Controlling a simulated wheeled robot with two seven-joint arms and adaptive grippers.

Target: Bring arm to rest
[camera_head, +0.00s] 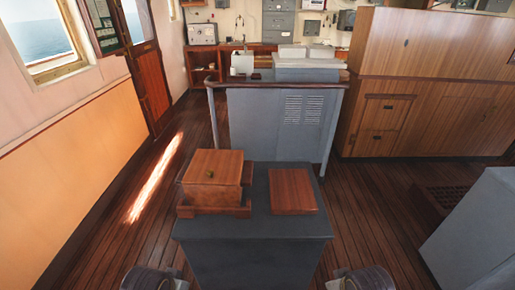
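My grippers do not show in the head view. Only rounded grey parts of my own arms (150,279) come in at the bottom edge, one left of centre and one right of centre (360,279). Both are low, in front of the grey cabinet (253,225) and apart from it. On the cabinet top stands a wooden box (212,166) with a small brass knob, set on a wider wooden base (213,211). A flat wooden board (292,191) lies to the right of it.
A grey console (275,125) with a railed top stands behind the cabinet. Wooden cupboards (430,95) are at the back right, and a grey unit (475,245) is at the right edge. Bare plank floor (120,235) lies to the left.

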